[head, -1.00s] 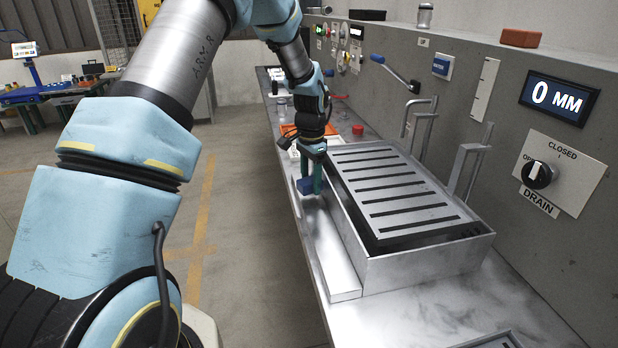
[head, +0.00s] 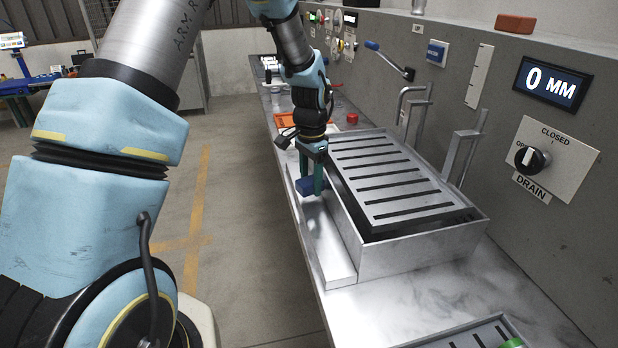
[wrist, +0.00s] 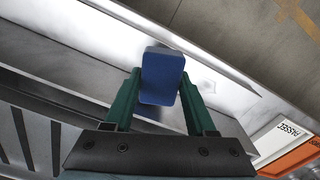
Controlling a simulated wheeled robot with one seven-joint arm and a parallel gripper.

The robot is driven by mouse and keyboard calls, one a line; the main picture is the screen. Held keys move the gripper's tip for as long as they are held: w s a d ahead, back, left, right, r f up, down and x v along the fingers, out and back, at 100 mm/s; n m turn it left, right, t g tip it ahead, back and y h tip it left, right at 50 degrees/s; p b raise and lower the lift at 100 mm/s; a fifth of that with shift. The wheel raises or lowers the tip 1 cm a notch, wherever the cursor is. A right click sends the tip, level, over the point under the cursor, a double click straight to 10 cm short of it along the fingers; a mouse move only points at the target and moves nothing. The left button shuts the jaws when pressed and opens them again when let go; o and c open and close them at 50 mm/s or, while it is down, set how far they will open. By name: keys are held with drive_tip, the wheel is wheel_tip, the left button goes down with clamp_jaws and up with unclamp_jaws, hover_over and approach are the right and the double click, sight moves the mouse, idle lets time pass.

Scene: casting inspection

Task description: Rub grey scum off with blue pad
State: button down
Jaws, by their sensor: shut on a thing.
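My gripper (head: 313,178) is shut on the blue pad (head: 307,187), with one green finger on each side of it. The pad also shows in the wrist view (wrist: 162,76), held between the two fingers. It is over the pale metal ledge (head: 331,252) along the left side of the slotted tank (head: 415,256). I cannot tell whether the pad touches the ledge. Faint grey smudges show on the pale surface (wrist: 205,82) beside the pad in the wrist view, but I cannot tell if they are the scum.
The tank is covered by a slotted grate (head: 385,178). Metal brackets (head: 463,155) stand to its right by the wall with the drain knob (head: 529,159). An orange tray (head: 290,120) and a red object (head: 352,119) lie beyond. Another slotted tray (head: 470,336) is at the front.

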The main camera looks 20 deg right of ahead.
sight(312, 180)
drive_tip(key=shift+s+d, duration=0.15)
drive_tip(key=shift+d, duration=0.15)
wheel_tip(312, 180, up, 6)
drive_tip(key=p, duration=0.4)
drive_tip(key=shift+r+p, duration=0.15)
drive_tip(key=shift+p, duration=0.15)
drive_tip(key=shift+a, duration=0.1)
drive_tip(key=shift+a+r+p, duration=0.1)
drive_tip(key=shift+r+p, duration=1.05)
drive_tip(key=shift+r, duration=0.3)
drive_tip(key=shift+f, duration=0.1)
